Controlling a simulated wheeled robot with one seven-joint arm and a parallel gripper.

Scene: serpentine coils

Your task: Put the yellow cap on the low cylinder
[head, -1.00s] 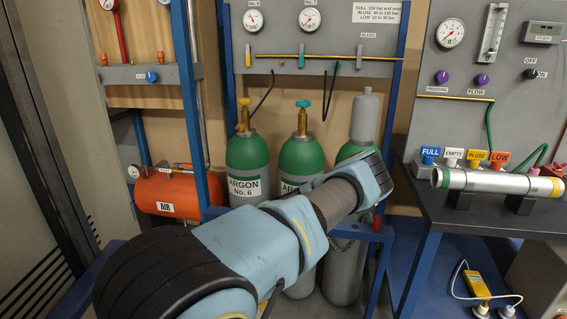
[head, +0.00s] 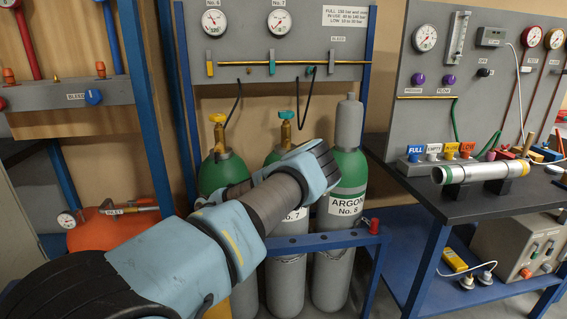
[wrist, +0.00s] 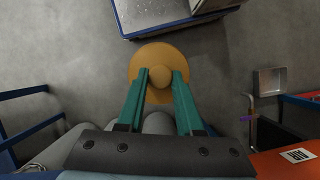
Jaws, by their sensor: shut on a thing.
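My gripper (wrist: 160,82) shows in the wrist view, with two teal fingers shut on the small knob of the round yellow cap (wrist: 143,60). The cap is held over grey floor. Green-and-grey argon cylinders stand in a blue rack: one at left (head: 216,172) with a yellow valve, No. 7 (head: 290,225) with a teal valve, and No. 8 (head: 346,205) with a grey top cover. Gauges No. 6 (head: 214,22) and No. 7 (head: 279,22) hang above; their needles are too small to read surely.
An orange air tank (head: 108,230) is at left. A dark bench (head: 455,205) at right carries a silver tube (head: 482,171) and coloured status tags (head: 433,150). Blue rack posts (head: 148,110) and a front rail (head: 325,240) bound the cylinders.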

